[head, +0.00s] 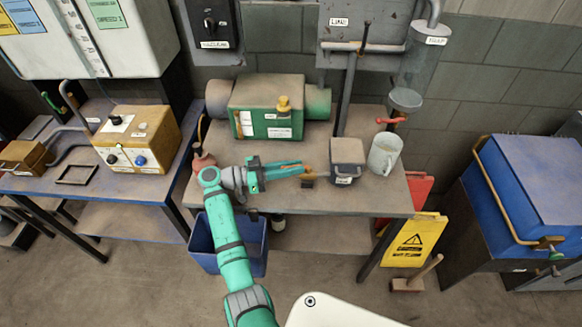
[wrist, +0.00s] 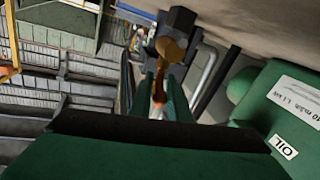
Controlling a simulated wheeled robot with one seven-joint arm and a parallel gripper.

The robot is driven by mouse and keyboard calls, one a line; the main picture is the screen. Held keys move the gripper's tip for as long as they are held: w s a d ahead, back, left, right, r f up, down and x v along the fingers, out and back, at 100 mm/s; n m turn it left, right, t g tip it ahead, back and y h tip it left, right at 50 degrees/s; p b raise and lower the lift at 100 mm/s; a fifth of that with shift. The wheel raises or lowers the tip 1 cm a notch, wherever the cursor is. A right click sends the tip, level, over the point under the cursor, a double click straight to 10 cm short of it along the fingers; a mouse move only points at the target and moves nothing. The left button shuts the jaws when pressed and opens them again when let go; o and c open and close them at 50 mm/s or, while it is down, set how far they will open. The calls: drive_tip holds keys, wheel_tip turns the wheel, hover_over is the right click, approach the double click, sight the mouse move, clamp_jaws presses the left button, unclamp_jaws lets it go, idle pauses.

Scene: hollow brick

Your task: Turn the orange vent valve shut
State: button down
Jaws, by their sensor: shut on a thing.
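The orange vent valve (head: 308,172) sticks out from the left side of a small dark grey box (head: 346,165) on the workbench. My gripper (head: 300,168) reaches it from the left, low over the bench top. In the wrist view the valve's orange-brown handle (wrist: 171,49) shows just beyond the fingertips, with the dark box (wrist: 181,22) behind it. My gripper in the wrist view (wrist: 157,88) is shut on the valve, whose near part lies between the two fingers. The fingers hide part of the valve, so its exact turn angle is hard to tell.
A green pump (head: 266,106) with a yellow knob stands behind my gripper. A pale mug (head: 384,153) stands right of the dark box, and a red handle (head: 391,121) is behind it. A blue bin (head: 204,243) sits below the bench's front edge.

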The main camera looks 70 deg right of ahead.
drive_tip(key=shift+w, duration=0.1)
drive_tip(key=c, duration=1.8)
unclamp_jaws()
drive_tip(key=shift+c, duration=0.2)
drive_tip(key=shift+w, duration=0.1)
drive_tip(key=v, duration=0.7)
drive_tip(key=shift+w+a, duration=0.15)
